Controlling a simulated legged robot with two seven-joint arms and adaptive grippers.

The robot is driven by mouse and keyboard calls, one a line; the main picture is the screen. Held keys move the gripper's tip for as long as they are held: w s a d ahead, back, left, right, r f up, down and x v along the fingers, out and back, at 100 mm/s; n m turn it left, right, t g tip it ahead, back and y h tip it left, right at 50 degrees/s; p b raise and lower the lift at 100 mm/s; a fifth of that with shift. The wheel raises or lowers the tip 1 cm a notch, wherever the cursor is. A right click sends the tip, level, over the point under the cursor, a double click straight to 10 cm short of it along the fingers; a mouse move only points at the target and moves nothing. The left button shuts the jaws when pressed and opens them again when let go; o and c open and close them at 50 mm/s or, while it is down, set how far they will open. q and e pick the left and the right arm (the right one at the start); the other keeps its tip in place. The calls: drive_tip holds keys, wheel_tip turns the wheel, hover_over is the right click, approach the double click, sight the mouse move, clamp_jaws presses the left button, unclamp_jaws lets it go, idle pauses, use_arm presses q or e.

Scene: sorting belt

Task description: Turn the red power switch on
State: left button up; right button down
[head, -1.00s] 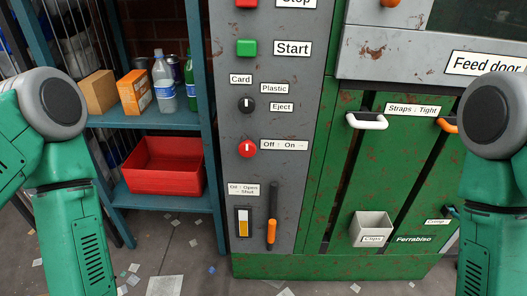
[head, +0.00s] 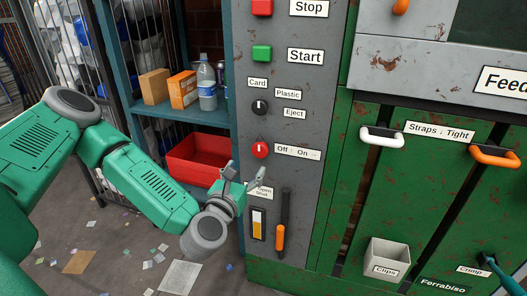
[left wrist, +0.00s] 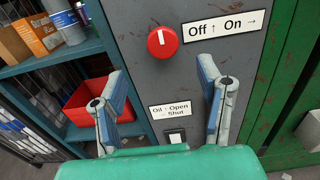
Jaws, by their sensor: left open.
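The red power switch (head: 261,150) is a round red knob with a white mark on the grey panel, beside a label (head: 298,152) reading "Off ↑ On →". The white mark points up, at Off. It also shows in the left wrist view (left wrist: 163,42), above and between the fingers. My left gripper (head: 244,174) is open and empty, just below the knob in the head view and apart from it. In the left wrist view its two fingers (left wrist: 163,88) stand wide apart, pointing toward the panel. My right gripper is out of view.
Above the knob are a black selector (head: 260,107), a green Start button (head: 262,54) and a red Stop button (head: 262,7). Below it is an orange-handled lever (head: 280,236). A blue shelf with a red bin (head: 197,160) stands left of the panel.

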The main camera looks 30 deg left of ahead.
sight(259, 151)
use_arm(q)
drive_tip(key=b+x, duration=0.1)
drive_tip(key=x, duration=0.8)
drive_tip(key=shift+w, duration=0.3)
drive_tip(key=shift+w+a+f, duration=0.1)
drive_tip(key=shift+w+a, duration=0.1)
drive_tip(key=shift+w, duration=0.2)
drive_tip(key=shift+d, duration=0.4)
drive_tip(key=c, duration=1.2)
drive_tip(key=shift+o, duration=0.2)
drive_tip(key=shift+a, duration=0.15)
